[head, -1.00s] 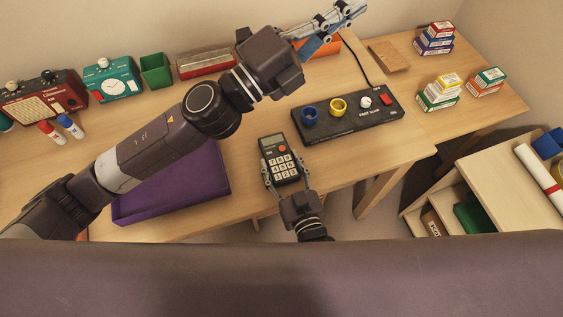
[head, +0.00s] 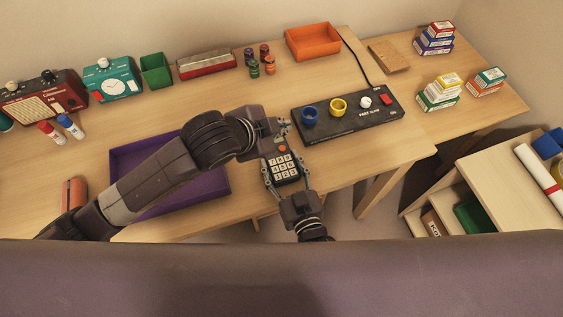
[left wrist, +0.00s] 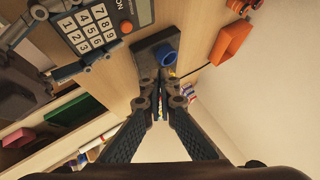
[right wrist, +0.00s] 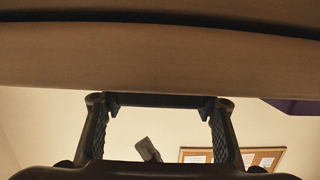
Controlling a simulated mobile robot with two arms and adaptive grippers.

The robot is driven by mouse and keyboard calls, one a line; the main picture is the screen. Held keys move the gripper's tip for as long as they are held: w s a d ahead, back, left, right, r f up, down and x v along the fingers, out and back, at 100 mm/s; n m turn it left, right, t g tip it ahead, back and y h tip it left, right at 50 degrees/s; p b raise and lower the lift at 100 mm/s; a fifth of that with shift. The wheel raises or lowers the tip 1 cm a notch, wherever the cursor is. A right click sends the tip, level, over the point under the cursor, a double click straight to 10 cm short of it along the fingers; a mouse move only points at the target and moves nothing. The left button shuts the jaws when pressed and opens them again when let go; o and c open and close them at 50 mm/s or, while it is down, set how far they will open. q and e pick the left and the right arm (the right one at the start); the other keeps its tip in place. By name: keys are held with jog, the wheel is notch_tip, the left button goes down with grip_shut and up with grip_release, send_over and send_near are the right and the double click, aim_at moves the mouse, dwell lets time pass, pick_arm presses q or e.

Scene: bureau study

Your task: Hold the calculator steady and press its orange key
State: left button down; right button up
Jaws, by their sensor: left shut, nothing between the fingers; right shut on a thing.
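The dark calculator (head: 284,170) with pale number keys is at the front edge of the desk. My right gripper (head: 286,177) is shut on its two sides from the front; in the right wrist view a dark edge of the calculator (right wrist: 160,100) spans the fingers. The orange key (head: 282,148) is at the calculator's upper part; it also shows in the left wrist view (left wrist: 126,27). My left gripper (head: 283,127) is shut and empty, just beyond the calculator's far end, near the orange key. Its arm and fingers hide the calculator's top end and display in the head view.
A black switch panel (head: 350,128) with blue and yellow rings lies close right of my left gripper. A purple tray (head: 215,190) lies under my left arm. An orange tray (head: 313,42) and several small cans stand at the back. Free desk lies between.

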aim_at(282, 154)
pick_arm(q)
jog(key=shift+f, duration=4.45)
jog(key=shift+f, duration=0.1)
jog(key=shift+f, duration=0.35)
jog(key=shift+r, duration=3.45)
